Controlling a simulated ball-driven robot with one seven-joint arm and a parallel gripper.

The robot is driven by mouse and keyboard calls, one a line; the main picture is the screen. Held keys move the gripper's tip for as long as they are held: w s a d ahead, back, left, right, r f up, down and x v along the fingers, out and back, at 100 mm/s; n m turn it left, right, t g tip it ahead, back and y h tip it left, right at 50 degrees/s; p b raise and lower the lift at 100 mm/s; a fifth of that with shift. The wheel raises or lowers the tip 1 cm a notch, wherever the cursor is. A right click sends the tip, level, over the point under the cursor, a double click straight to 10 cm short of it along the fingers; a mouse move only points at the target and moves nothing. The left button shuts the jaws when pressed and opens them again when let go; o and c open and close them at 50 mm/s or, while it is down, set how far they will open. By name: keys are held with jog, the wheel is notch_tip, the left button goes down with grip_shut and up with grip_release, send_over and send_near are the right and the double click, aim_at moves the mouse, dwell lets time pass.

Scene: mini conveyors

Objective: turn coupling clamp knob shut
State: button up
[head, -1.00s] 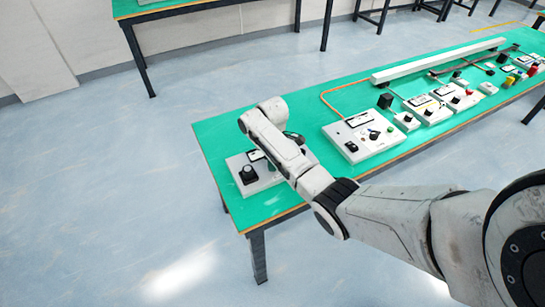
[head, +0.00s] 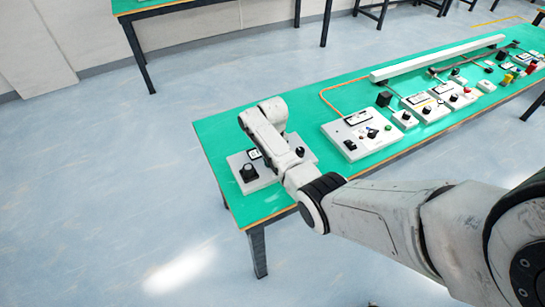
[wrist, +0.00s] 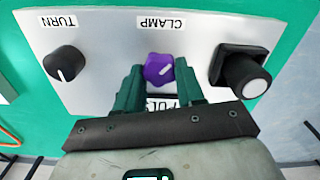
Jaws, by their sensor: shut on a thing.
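The light grey panel (wrist: 111,45) carries the knob; in the head view the panel (head: 268,178) lies at the near left end of the green table, partly hidden by my arm. The knob is hidden in the head view.
A black TURN knob (wrist: 64,63) is left of the clamp knob, and a black knob with a white cap (wrist: 242,72) is right. A partly covered label lies below the clamp knob. Another panel (head: 345,147) and several devices stand farther along the table.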

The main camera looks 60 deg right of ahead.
jog(key=shift+m, duration=0.5)
jog(key=o, duration=1)
jog(key=shift+o, duration=0.2)
notch_tip(320, 180, up, 11)
dwell(0.5)
